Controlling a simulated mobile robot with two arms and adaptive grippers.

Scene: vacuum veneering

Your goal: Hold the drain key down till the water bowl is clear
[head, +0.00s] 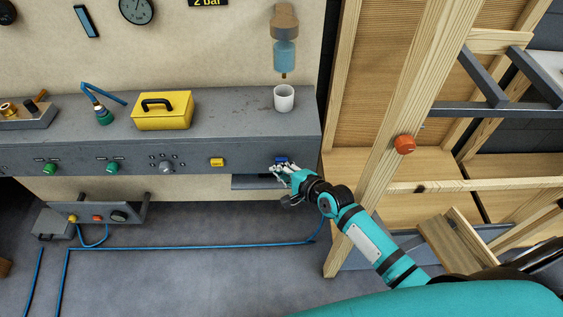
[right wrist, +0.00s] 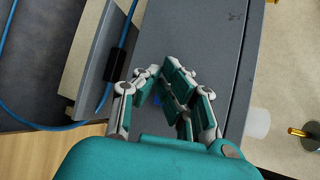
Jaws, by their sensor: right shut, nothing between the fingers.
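The water bowl (head: 285,54) hangs on the wall panel under a brown top. It looks blue inside, and a brass outlet points down from it. A white cup (head: 284,98) stands on the bench below the outlet. The blue drain key (head: 281,159) is on the bench's front face near its right end. My right gripper (head: 281,170) is shut and empty, its fingertips at the key's lower edge. I cannot tell whether they press it. The right wrist view shows the closed fingers (right wrist: 172,82) with a bit of blue behind them. My left gripper is not in view.
A yellow box (head: 162,111) with a black handle stands on the grey bench (head: 230,121). A yellow key (head: 217,162), a knob (head: 166,166) and green valves line the front. A wooden frame (head: 398,110) with an orange knob stands close on the right. Blue hose crosses the floor.

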